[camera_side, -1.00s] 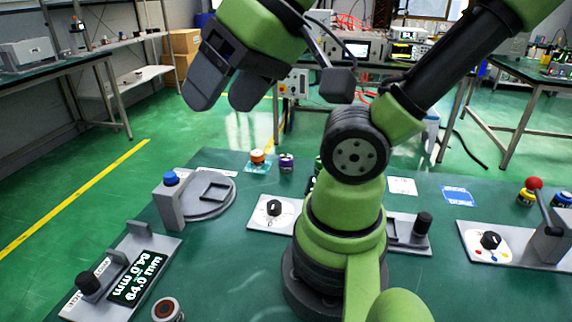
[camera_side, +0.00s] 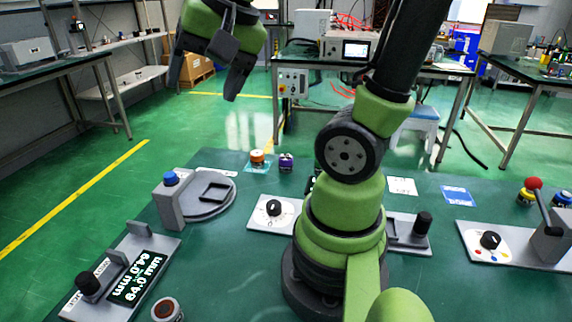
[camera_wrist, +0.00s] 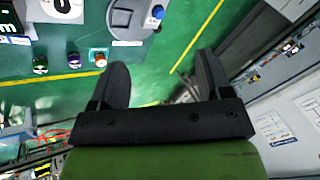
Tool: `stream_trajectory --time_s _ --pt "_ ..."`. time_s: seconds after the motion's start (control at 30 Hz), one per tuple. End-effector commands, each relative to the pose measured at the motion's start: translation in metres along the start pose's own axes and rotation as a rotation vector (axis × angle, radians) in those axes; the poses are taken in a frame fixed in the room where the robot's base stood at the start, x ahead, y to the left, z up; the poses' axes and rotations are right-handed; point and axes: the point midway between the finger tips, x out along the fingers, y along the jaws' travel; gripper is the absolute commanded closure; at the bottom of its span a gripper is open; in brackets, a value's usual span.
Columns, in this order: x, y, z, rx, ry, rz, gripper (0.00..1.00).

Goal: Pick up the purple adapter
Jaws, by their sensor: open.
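The purple adapter (camera_side: 286,162) is a small dark purple cylinder standing upright near the far edge of the green table in the side view. In the wrist view the adapter (camera_wrist: 70,62) shows left of my fingers, between an orange piece and a greenish piece. My gripper (camera_side: 207,80) is open and empty, high up and left of the adapter in the side view, with its fingers pointing down. Its two spread fingers also show in the wrist view (camera_wrist: 161,65), with nothing between them but green floor.
An orange-and-white piece (camera_side: 257,158) stands just left of the adapter on a light blue mat. A round grey fixture (camera_side: 207,208) with a blue button (camera_side: 171,178) is further left. A white dial panel (camera_side: 272,213) lies nearer. The air around my gripper looks clear.

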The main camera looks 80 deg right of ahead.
Motion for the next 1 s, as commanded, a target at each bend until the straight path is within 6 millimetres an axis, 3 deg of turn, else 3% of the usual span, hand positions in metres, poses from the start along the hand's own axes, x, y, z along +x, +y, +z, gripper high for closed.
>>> stream_trajectory --time_s 0.03,0.17,0.27,0.4,0.6,0.7,1.0 --pt "0.012 0.007 -0.022 0.143 0.003 0.058 0.28" --pt "0.042 0.035 -0.074 0.518 0.028 0.178 0.28" --pt "0.067 0.071 -0.109 0.807 0.054 0.263 0.28" --pt "0.101 0.138 -0.144 1.209 0.100 0.374 0.28" --pt "0.138 0.231 -0.158 1.661 0.166 0.489 0.28" --pt "0.148 0.259 -0.156 1.793 0.186 0.521 0.28" --pt "0.180 0.286 -0.145 1.872 0.197 0.543 0.28"
